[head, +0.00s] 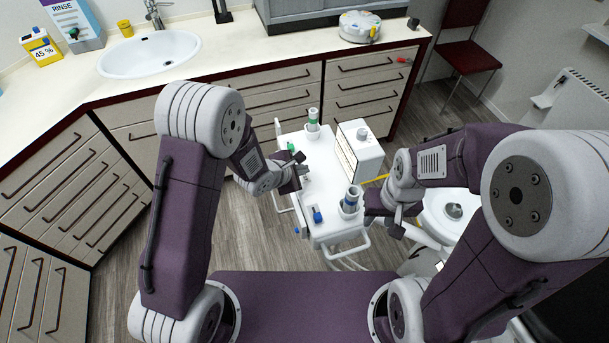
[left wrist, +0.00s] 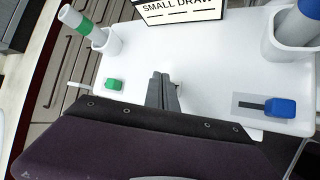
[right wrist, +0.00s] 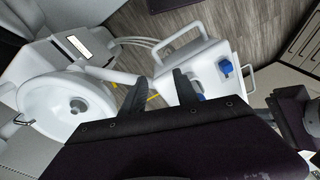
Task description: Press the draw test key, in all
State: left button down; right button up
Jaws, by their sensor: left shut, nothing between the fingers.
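A white cart top (head: 318,165) carries a green key-like piece (head: 291,147) and a blue one (head: 317,215). In the left wrist view, the green piece (left wrist: 114,85) is left of my fingers and the blue piece (left wrist: 281,108) is right, on a grey plate. A card reading "SMALL DRAW" (left wrist: 178,10) stands behind. My left gripper (head: 301,178) is shut and empty over the cart's left side, between the two pieces. A small grey bit shows beside its fingertips (left wrist: 163,80), mostly hidden. My right gripper (right wrist: 158,85) is open and empty at the cart's right edge.
A green-banded tube (head: 313,116) and a blue-banded tube (head: 351,201) stand in holders on the cart. A white box (head: 362,148) stands at its right side. A round white basin (right wrist: 68,106) is beside the cart. Counters with drawers (head: 285,85) lie behind.

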aim_at(302, 178)
pick_arm(q)
jog(key=shift+f, duration=0.1)
dwell(0.7)
jog(key=shift+f, duration=0.35)
jog(key=shift+f, duration=0.45)
dwell(0.5)
jog(key=shift+r, duration=0.1)
jog(key=shift+r+p, duration=0.75)
jog(key=shift+r, duration=0.05)
notch_tip(302, 178, up, 5)
jog(key=p, duration=0.5)
jog(key=shift+r, duration=0.1)
dwell(0.3)
